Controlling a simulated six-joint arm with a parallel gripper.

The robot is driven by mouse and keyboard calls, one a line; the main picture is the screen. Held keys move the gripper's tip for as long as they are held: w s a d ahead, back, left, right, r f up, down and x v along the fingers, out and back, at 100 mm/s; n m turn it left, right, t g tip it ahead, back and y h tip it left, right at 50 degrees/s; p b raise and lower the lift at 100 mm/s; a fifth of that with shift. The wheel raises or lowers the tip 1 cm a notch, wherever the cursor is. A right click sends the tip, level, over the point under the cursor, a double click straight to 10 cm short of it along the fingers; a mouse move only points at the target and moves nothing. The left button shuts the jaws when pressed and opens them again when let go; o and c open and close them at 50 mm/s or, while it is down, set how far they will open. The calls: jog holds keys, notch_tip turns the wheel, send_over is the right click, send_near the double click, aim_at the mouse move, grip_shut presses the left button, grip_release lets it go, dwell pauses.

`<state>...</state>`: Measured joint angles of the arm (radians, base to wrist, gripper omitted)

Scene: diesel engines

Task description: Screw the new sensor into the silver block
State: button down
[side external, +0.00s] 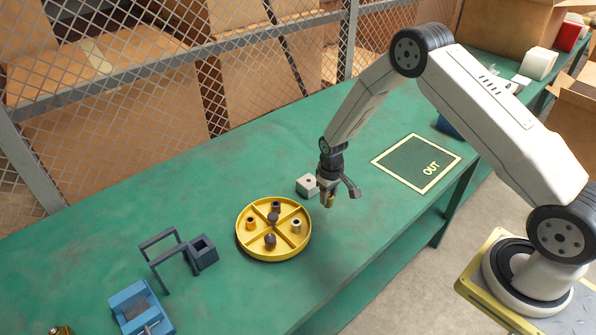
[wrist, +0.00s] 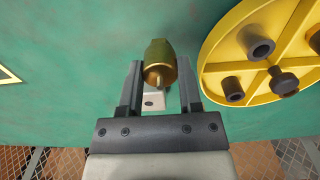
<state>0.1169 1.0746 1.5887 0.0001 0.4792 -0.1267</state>
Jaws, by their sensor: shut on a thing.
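My gripper (wrist: 159,84) is shut on a brass sensor with a hex body (wrist: 160,58), which also shows below the fingers in the side view (side external: 329,201). The sensor is held above the table. The silver block (side external: 307,185) is a small pale cube with a dark hole in its top. It sits on the green table, just left of my gripper (side external: 328,192) in the side view. In the wrist view the block (wrist: 153,101) shows partly between the fingers, behind the sensor. The sensor and the block look apart.
A round yellow tray (side external: 242,246) with dividers holds several small dark, orange and silver parts, left of the block. A marked OUT square (side external: 410,165) lies empty at right. A dark frame (side external: 162,256), an open box (side external: 203,252) and a blue vise (side external: 139,308) stand at left.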

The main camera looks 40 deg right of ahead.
jog(key=shift+w+d+r+n, duration=0.1)
jog(key=shift+w+r+n, duration=0.05)
jog(key=shift+w, duration=0.2)
jog(key=shift+w+d+r+n, duration=0.1)
jog(key=shift+w+n, duration=0.05)
jog(key=shift+w, duration=0.2)
jog(key=w+d+r+n, duration=0.3)
jog(key=w+r+n, duration=0.2)
jog(key=w, duration=0.5)
jog(key=shift+w+r, duration=0.2)
jog(key=shift+r, duration=1.05)
jog(key=shift+f, duration=0.25)
jog(key=shift+f, duration=3.05)
jog(key=shift+f, duration=0.7)
